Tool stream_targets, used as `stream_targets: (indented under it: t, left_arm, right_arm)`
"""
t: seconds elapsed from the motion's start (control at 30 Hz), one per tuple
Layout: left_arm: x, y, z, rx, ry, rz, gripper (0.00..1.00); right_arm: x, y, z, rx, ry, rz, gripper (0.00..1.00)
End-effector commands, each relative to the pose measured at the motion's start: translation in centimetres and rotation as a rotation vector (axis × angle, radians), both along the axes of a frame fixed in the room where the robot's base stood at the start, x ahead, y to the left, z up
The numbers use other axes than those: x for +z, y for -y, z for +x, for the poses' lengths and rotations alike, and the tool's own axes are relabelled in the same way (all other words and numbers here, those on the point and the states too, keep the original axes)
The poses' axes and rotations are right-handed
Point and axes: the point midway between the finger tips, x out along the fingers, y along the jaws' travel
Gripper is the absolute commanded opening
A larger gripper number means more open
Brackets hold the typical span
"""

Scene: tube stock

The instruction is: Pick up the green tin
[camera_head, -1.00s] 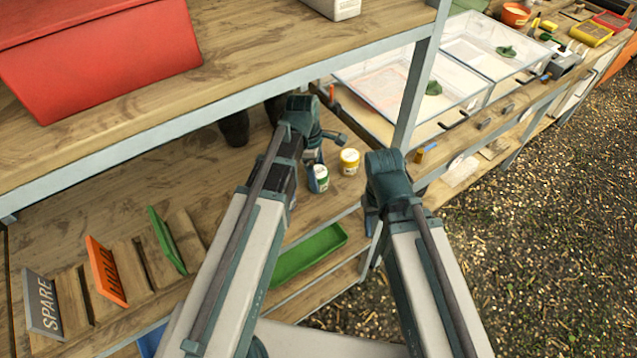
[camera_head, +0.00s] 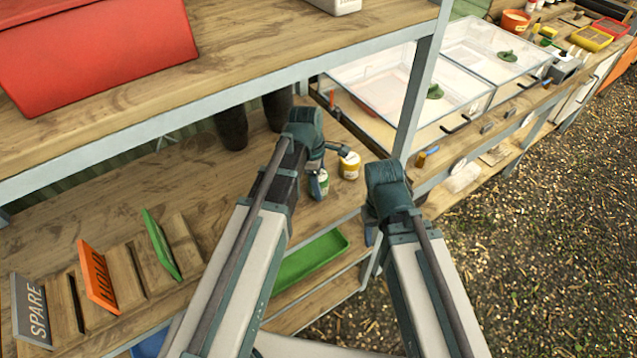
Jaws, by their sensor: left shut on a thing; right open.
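The green tin (camera_head: 323,182), white with a green band, is on the middle shelf and partly covered by my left gripper (camera_head: 318,180). My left gripper is shut on it; I cannot tell whether the tin touches the shelf. A yellow tin (camera_head: 349,168) stands on the shelf just right of it, close to the gripper's wrist. My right gripper (camera_head: 372,228) is open and empty in front of the shelf edge, its fingers mostly hidden behind its wrist.
A shelf post (camera_head: 418,90) rises beside the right arm. The upper shelf with a red bin (camera_head: 95,50) overhangs the left. Dark boots (camera_head: 232,127) stand behind the tins. A green tray (camera_head: 308,262) lies below. Upright signs (camera_head: 98,275) stand at the left.

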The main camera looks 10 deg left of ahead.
Motion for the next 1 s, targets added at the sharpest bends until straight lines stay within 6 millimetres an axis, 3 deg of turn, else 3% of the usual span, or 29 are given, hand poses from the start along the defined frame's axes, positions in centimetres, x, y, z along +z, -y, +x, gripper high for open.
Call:
stream_targets:
  t: [0.47, 1.0]
  left_arm:
    - [1.0, 0.0, 0.0, 0.000, 0.000, 0.000, 0.07]
    - [8.5, 0.0, 0.0, 0.000, 0.000, 0.000, 0.07]
  right_arm:
    - [1.0, 0.0, 0.0, 0.000, 0.000, 0.000, 0.50]
    - [8.5, 0.0, 0.0, 0.002, 0.000, 0.000, 0.50]
